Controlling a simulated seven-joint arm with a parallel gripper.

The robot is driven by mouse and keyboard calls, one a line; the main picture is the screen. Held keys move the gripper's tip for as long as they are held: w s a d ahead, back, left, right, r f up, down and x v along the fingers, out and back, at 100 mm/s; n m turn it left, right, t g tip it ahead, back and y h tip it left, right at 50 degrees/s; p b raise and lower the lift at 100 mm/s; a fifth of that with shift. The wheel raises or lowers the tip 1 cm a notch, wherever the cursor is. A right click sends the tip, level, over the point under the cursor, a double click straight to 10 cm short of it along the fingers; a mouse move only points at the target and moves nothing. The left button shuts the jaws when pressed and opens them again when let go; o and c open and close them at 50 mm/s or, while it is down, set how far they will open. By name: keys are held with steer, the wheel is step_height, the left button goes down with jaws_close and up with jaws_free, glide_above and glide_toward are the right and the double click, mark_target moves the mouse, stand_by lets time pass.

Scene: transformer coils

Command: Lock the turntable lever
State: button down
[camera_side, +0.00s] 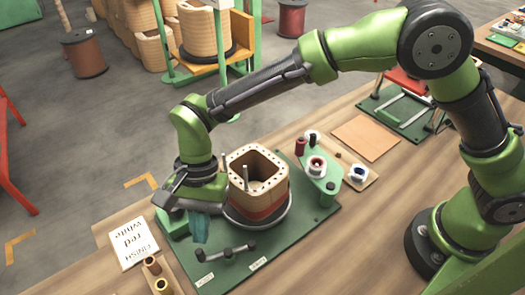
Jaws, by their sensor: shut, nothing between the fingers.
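The turntable (268,222) is a dark round disc on a green base plate. A tan coil (257,172) with a red band stands upright on it, with a thin rod at its near-left rim. A dark bar with knobbed ends (226,252), which looks like the lever, lies on the plate in front of the turntable. My gripper (200,236) is left of the coil, pointing down, shut and empty. A teal piece shows at its lower end. The gripper is just behind and above the bar's left part. I cannot tell whether they touch.
A green block (173,224) sits left of my gripper. A white lettered card (133,243) and small spools (162,286) lie at the left table edge. A green spool holder (318,178) stands right of the coil. A tan board (366,138) lies farther back.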

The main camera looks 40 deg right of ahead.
mark_target(201, 252)
steer(key=shift+s+a+n+g+h, duration=0.15)
steer(key=shift+s+a+n+h, duration=0.1)
steer(key=shift+n, duration=0.5)
steer(key=shift+s+a+n+g+h, duration=0.15)
steer(key=shift+a+n+h, duration=0.1)
steer(key=shift+n, duration=0.5)
steer(key=shift+s+a+n, duration=0.15)
steer(key=shift+s+n, duration=0.05)
steer(key=shift+n, duration=0.4)
steer(key=shift+s+h, duration=0.1)
steer(key=shift+h, duration=0.2)
steer(key=shift+s+a+f+n+g+h, duration=0.1)
steer(key=shift+s+n+h, duration=0.15)
steer(key=shift+n, duration=0.4)
steer(key=shift+s+a+r+n+g+h, duration=0.1)
steer(key=shift+s+n+h, duration=0.1)
steer(key=shift+n, duration=0.5)
steer(key=shift+s+a+f+n+g+h, duration=0.1)
steer(key=shift+s+n+h, duration=0.15)
steer(key=shift+n, duration=0.4)
steer(key=shift+s+n, duration=0.25)
steer(key=shift+n, duration=0.15)
stand_by(1.8)
steer(key=v, duration=1)
steer(key=shift+d, duration=0.2)
steer(key=shift+w, duration=0.15)
